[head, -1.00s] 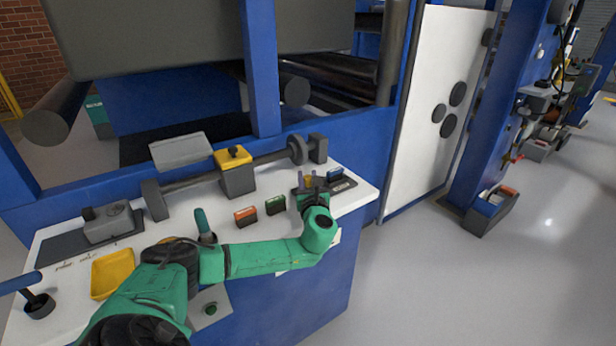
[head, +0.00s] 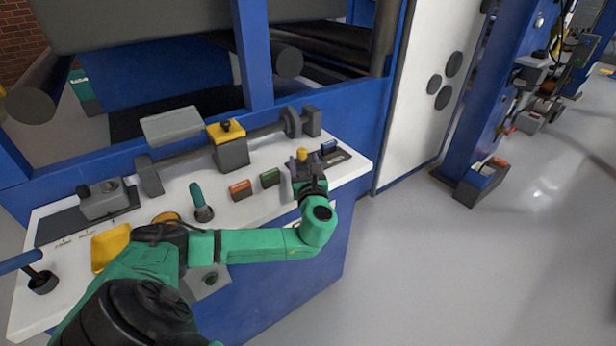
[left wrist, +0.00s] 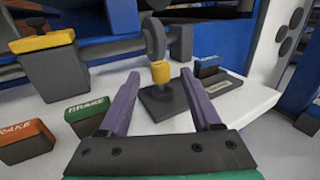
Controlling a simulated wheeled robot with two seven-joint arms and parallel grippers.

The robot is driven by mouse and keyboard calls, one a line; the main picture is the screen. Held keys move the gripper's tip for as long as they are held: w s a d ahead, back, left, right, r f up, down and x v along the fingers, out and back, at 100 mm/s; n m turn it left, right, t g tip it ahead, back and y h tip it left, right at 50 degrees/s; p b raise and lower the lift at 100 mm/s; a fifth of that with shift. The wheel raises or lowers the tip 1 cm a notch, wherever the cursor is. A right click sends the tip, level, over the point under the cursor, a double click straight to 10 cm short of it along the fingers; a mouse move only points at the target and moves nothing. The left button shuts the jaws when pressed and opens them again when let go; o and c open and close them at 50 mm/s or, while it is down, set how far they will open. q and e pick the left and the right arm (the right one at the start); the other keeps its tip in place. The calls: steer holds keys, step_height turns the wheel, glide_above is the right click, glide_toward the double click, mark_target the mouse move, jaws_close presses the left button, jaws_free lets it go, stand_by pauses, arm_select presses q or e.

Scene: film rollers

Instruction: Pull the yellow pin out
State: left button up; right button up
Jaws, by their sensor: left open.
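The yellow pin (left wrist: 160,73) stands upright in a dark grey base block (left wrist: 163,103) near the right end of the white panel. In the head view the pin (head: 302,155) shows just beyond my left gripper (head: 304,163). In the left wrist view the left gripper (left wrist: 160,105) has its purple fingers spread apart. The pin lies straight ahead between the fingertip lines, a little beyond them and untouched. Nothing is between the fingers' grip. My right gripper is not in view.
A blue switch (left wrist: 206,67) is right of the pin. A roller shaft (head: 265,130) runs behind. A teal-handled lever (head: 199,195) stands near my arm.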

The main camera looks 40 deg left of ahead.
arm_select(q)
steer(key=v, duration=0.9)
